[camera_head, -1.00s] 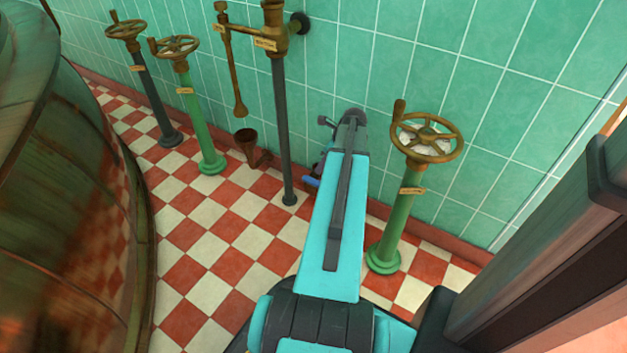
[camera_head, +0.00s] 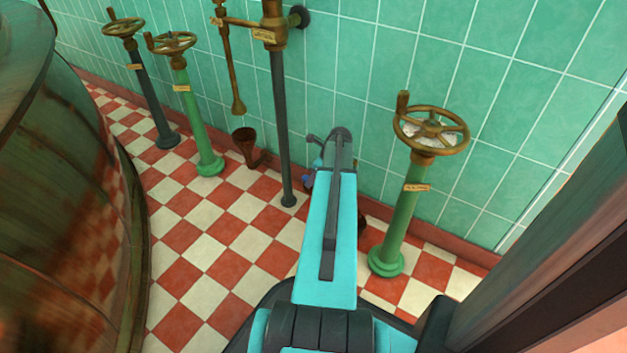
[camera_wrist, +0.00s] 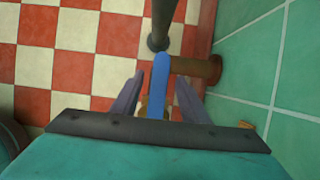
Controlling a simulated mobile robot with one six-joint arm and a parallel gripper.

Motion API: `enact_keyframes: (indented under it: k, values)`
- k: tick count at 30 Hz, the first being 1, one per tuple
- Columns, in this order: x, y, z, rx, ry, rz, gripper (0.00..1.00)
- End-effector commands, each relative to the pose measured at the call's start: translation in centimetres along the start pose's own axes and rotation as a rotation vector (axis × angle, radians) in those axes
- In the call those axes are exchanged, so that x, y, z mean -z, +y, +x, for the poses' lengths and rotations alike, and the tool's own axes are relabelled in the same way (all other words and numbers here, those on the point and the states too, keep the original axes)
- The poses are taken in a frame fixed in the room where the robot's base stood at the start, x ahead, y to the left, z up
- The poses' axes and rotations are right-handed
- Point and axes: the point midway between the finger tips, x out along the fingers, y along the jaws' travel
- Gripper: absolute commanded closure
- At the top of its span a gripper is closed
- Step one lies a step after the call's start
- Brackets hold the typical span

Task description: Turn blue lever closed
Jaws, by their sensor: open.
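The blue lever (camera_wrist: 160,88) stands lengthwise in the middle of the wrist view, pointing up the picture toward a dark pipe. My gripper (camera_wrist: 158,77) is open, with one grey finger to the left of the lever and one to the right. Gaps show on both sides, so neither finger seems to touch it; whether it lies at fingertip depth I cannot tell. In the head view only a small blue bit of the lever (camera_head: 308,180) shows left of my arm, low beside the dark pipe (camera_head: 281,125). My arm hides the gripper there.
A brown pipe stub (camera_wrist: 197,69) lies just right of the lever's end, near the green tiled wall (camera_wrist: 262,75). A green post with a brass handwheel (camera_head: 431,130) stands right of my arm. More handwheel posts (camera_head: 171,43) and a large copper vessel (camera_head: 70,190) are on the left.

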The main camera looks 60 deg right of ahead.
Motion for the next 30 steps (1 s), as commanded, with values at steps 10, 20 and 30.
enact_keyframes:
  k: [10, 20, 30]
  values:
    - [0.0, 0.0, 0.0, 0.000, 0.000, -0.001, 0.73]
    - [0.0, 0.7, 0.0, -0.002, 0.001, -0.002, 1.00]
    - [-0.7, 0.8, 0.1, -0.017, -0.001, -0.031, 1.00]
